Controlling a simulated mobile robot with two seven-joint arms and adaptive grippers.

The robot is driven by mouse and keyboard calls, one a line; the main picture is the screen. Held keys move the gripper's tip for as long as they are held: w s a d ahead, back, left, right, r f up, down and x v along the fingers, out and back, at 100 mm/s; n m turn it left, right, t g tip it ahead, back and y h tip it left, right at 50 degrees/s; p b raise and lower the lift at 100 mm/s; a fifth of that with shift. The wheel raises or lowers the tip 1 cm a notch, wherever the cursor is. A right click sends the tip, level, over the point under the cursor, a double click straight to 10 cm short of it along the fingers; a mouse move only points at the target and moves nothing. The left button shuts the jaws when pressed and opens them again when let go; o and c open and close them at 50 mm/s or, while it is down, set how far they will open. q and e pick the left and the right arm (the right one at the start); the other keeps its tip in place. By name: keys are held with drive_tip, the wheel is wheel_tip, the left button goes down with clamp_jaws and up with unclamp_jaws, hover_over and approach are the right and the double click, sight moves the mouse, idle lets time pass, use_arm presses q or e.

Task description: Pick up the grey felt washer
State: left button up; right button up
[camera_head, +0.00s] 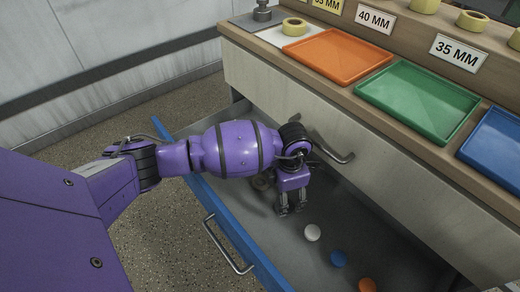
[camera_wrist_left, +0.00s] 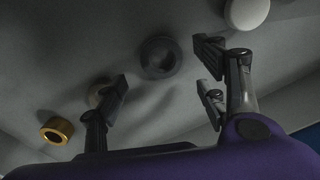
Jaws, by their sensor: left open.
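The grey felt washer (camera_wrist_left: 160,73) is a dark grey ring lying on the drawer floor in the left wrist view. It lies beyond my fingertips, roughly between them across the picture. My left gripper (camera_wrist_left: 164,84) is open, with nothing between its fingers. In the head view my left gripper (camera_head: 291,208) points down into the open drawer, and I cannot make out the washer there. My right gripper is in neither view.
The blue-fronted drawer (camera_head: 228,228) also holds a white disc (camera_head: 312,233), a blue disc (camera_head: 338,258), an orange disc (camera_head: 367,285) and a brass ring (camera_wrist_left: 57,130). A partly covered tan piece (camera_wrist_left: 97,90) lies behind a finger. Orange (camera_head: 337,56) and green (camera_head: 418,101) trays sit on the counter above.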

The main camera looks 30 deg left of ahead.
use_arm(q)
wheel_tip(320, 180, down, 4)
drive_tip(key=shift+w+f+b, duration=0.1)
drive_tip(key=shift+b, duration=0.5)
drive_tip(key=shift+f, duration=0.25)
drive_tip(key=shift+w+r, duration=0.1)
drive_tip(key=c, duration=0.9)
drive_tip(key=shift+o, duration=0.2)
drive_tip(key=shift+d, duration=0.1)
drive_tip(key=shift+r, duration=0.1)
